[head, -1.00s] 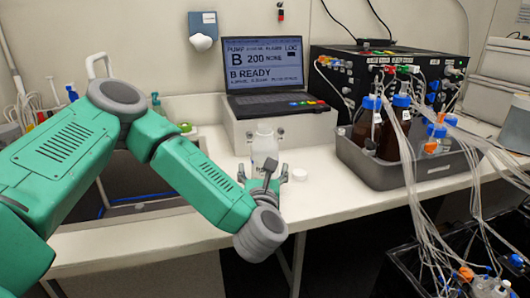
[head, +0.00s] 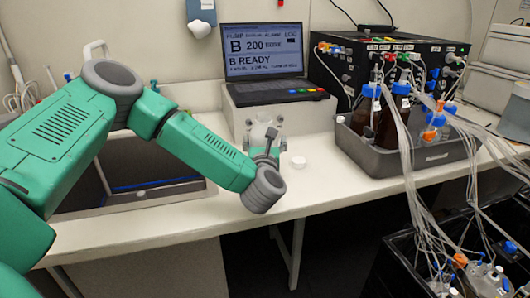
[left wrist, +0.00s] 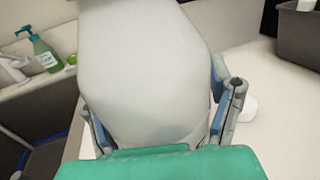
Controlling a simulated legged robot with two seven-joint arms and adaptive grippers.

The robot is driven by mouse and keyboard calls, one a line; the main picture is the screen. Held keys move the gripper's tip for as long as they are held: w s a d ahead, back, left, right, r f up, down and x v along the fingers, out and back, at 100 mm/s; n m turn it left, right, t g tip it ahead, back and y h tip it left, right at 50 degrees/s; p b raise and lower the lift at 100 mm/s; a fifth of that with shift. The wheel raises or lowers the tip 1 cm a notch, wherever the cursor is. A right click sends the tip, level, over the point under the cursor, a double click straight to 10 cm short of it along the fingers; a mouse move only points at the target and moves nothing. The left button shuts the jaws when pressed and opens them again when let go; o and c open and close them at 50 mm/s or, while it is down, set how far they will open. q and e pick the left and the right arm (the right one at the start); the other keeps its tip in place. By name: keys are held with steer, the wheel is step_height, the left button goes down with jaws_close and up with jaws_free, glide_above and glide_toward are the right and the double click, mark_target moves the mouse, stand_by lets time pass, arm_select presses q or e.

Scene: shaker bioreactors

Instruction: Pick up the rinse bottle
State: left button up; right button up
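The rinse bottle (head: 262,126) is a pale, translucent bottle standing upright on the white bench, in front of the grey block under the laptop. My left gripper (head: 265,143) is at the bottle, with one finger on each side of it. In the left wrist view the bottle (left wrist: 145,75) fills the middle of the picture, and the fingers lie close along both its sides. I cannot tell whether the fingers press on it. The gripper hides the bottle's lower part in the head view. My right gripper is not in view.
A small white cap (head: 298,162) lies on the bench right of the bottle. A grey tray (head: 410,158) with blue-capped bottles and tubing stands further right. A sink (head: 150,192) is at the left. A laptop (head: 265,65) is behind. The front bench between sink and tray is mostly clear.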

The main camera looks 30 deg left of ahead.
arm_select(q)
steer(key=shift+a, duration=0.1)
steer(key=c, duration=0.9)
steer(key=shift+c, duration=0.2)
